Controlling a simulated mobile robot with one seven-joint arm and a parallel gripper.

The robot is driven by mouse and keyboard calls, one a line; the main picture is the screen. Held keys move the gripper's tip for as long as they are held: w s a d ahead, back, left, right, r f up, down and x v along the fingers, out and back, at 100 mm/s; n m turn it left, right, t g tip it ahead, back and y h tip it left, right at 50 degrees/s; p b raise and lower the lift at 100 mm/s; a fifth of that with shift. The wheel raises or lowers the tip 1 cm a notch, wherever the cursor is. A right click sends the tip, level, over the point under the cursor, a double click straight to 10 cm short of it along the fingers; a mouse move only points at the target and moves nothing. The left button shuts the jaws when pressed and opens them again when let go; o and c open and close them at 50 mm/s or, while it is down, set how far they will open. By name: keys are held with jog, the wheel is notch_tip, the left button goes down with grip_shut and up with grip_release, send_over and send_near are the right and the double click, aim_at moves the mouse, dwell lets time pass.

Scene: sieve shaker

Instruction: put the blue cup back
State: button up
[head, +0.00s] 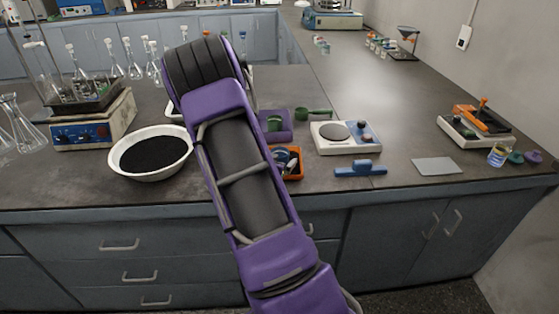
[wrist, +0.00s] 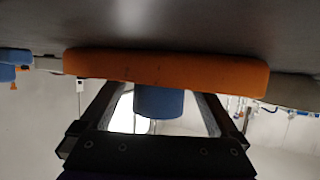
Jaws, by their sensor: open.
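The blue cup (wrist: 159,101) shows in the wrist view, standing out past the wall of the orange tray (wrist: 165,72); that view looks upside down. My gripper (wrist: 160,105) is open, with one finger on each side of the cup in the picture. I cannot tell whether the fingers touch it or how deep it lies between them. In the head view the orange tray (head: 299,173) is just right of my purple arm, with something blue inside. My arm hides part of that tray, and my gripper is not visible there.
A purple tray (head: 287,132) with a green cup (head: 274,123) lies behind the orange tray. A white balance (head: 321,139) and a blue tool (head: 360,169) are to the right. A white bowl of black grains (head: 119,170) is left of my arm. The right counter has bare space.

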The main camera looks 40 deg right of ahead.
jog(key=shift+r, duration=0.1)
jog(key=shift+r+p, duration=0.25)
jog(key=shift+p, duration=0.05)
jog(key=v, duration=1.2)
jog(key=shift+f+p, duration=0.15)
jog(key=shift+p, duration=0.25)
